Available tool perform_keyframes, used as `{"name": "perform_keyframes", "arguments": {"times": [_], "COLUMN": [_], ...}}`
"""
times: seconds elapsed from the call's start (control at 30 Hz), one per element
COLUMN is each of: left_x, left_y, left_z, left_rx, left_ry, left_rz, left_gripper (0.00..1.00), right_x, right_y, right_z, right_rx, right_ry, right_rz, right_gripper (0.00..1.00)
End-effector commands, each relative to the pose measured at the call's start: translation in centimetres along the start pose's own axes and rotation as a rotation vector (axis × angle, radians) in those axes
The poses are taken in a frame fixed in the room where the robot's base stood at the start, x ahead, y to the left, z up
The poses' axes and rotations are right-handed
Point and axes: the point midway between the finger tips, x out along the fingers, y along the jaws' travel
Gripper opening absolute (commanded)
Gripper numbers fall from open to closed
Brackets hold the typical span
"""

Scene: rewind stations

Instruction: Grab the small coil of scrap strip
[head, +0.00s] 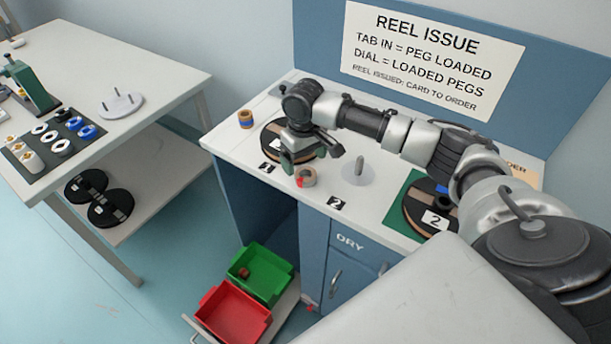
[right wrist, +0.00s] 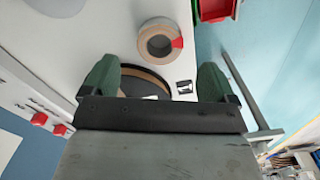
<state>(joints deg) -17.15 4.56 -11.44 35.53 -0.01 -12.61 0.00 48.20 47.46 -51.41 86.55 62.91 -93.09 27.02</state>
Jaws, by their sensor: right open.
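A small tan coil with a red end (head: 308,180) lies on the white counter near its front edge, beside the black reel at label 1. In the right wrist view the coil (right wrist: 151,47) shows as a ring, ahead of the fingertips and between their lines. My right gripper (head: 312,160) is open and empty above the reel, just behind the coil. In the right wrist view its two green fingers (right wrist: 156,78) stand wide apart, touching nothing that I can make out. My left gripper is out of view.
The black reel (head: 272,138) lies under my right gripper. An orange-brown roll (head: 245,119) stands at the counter's left, and a bare peg plate (head: 359,176) to the right. Green (head: 276,267) and red (head: 238,318) bins sit low in front. A side table (head: 160,70) stands left.

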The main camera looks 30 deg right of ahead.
Motion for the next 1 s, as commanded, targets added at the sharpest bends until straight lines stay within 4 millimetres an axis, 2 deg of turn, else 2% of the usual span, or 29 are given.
{"name": "perform_keyframes", "arguments": {"times": [0.33, 0.67, 1.0], "left_x": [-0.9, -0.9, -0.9], "left_y": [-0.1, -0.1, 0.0], "left_z": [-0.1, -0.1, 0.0], "left_rx": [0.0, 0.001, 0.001], "left_ry": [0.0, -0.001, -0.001], "left_rz": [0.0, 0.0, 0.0], "left_gripper": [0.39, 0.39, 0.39], "right_x": [4.5, 5.2, 5.2], "right_y": [0.1, 0.1, 0.1], "right_z": [0.5, 0.5, 0.5], "right_rx": [-0.001, -0.002, -0.002], "right_ry": [-0.002, 0.0, 0.0], "right_rz": [0.0, 0.001, 0.001], "right_gripper": [0.88, 0.86, 0.34]}}
